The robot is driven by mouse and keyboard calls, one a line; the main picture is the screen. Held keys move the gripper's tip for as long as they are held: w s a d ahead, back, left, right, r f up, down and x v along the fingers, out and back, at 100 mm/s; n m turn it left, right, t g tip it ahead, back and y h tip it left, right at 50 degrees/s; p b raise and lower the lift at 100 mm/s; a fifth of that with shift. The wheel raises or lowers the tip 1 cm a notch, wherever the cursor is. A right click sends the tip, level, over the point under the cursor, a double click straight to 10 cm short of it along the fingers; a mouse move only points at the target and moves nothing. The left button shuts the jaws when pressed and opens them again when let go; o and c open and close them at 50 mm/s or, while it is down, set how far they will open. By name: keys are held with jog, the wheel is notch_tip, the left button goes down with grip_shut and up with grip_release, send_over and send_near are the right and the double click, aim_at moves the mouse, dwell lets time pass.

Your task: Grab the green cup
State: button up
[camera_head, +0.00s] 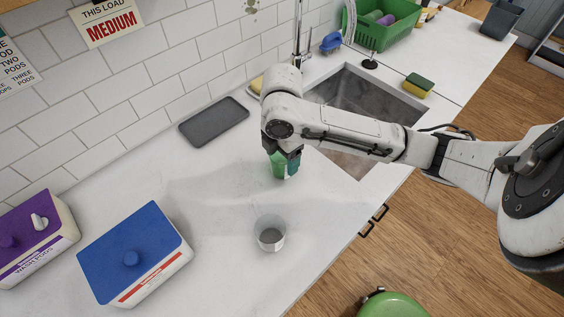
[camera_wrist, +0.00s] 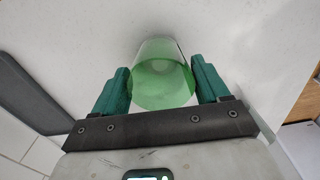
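The green cup (camera_head: 278,166) is a translucent green tumbler on the white counter, partly hidden by my gripper in the head view. In the wrist view the green cup (camera_wrist: 163,75) lies between the two teal fingers of my gripper (camera_wrist: 163,88). My gripper (camera_head: 290,162) points down over the cup in the head view. Its fingers are apart, and I see no firm contact with the cup.
A clear glass (camera_head: 270,234) stands on the counter nearby. A grey tray (camera_head: 214,121) lies behind, by the tiled wall. Blue-lidded (camera_head: 135,255) and purple-lidded (camera_head: 36,236) boxes are at left. The sink (camera_head: 365,97) is at right, with a sponge (camera_head: 418,85) and a green basket (camera_head: 383,24) beyond.

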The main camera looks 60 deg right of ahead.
jog(key=c, duration=0.6)
jog(key=shift+r, duration=0.1)
